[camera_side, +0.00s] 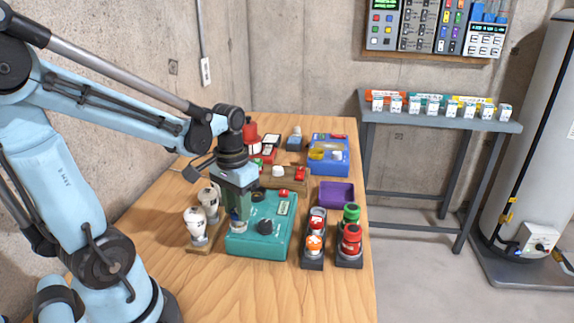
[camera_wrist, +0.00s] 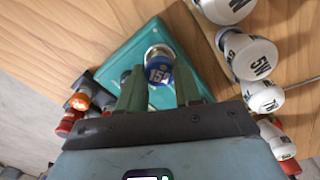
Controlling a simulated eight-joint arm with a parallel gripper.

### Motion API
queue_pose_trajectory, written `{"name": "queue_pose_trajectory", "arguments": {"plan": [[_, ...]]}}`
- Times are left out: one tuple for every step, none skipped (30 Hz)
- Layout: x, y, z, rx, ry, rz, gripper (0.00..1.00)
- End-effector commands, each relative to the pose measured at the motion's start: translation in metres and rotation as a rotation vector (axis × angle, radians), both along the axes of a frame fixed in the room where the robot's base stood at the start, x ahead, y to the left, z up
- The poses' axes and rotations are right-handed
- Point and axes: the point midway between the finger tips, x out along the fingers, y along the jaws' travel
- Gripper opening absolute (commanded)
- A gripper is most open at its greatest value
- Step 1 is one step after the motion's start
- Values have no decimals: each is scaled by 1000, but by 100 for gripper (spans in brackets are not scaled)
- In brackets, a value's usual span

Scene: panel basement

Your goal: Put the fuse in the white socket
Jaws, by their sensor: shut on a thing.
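My gripper (camera_side: 238,212) points down over the left part of the teal box (camera_side: 248,244). In the wrist view its green fingers (camera_wrist: 159,92) are shut on the fuse (camera_wrist: 158,72), which has a blue end marked 15. A pale metallic ring shows around the fuse's far end, over the teal box; I cannot tell whether the fuse touches the box. In the side view the fingers mostly hide the fuse. A white round piece (camera_side: 278,170) on the wooden block behind the box may be the white socket, but I cannot tell for sure.
White bulb-like pieces (camera_side: 195,222) stand on a wooden rack close left of my gripper. Black holders with red, orange and green pieces (camera_side: 351,238) stand at right. A purple tray (camera_side: 337,194) and a blue box (camera_side: 330,160) lie farther back. Bare table shows in front.

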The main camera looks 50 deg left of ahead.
Motion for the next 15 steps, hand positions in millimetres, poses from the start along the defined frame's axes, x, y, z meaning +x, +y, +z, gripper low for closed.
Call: {"name": "queue_pose_trajectory", "arguments": {"plan": [[0,0,-1,0,0,0,4],[0,0,-2,0,0,0,4],[0,0,-2,0,0,0,4],[0,0,-3,0,0,0,4],[0,0,-4,0,0,0,4],[0,0,-4,0,0,0,4],[0,0,-5,0,0,0,4],[0,0,-5,0,0,0,4],[0,0,-6,0,0,0,4],[0,0,-7,0,0,0,4],[0,0,-7,0,0,0,4],[0,0,-8,0,0,0,4],[0,0,-8,0,0,0,4],[0,0,-9,0,0,0,4],[0,0,-9,0,0,0,35]]}}
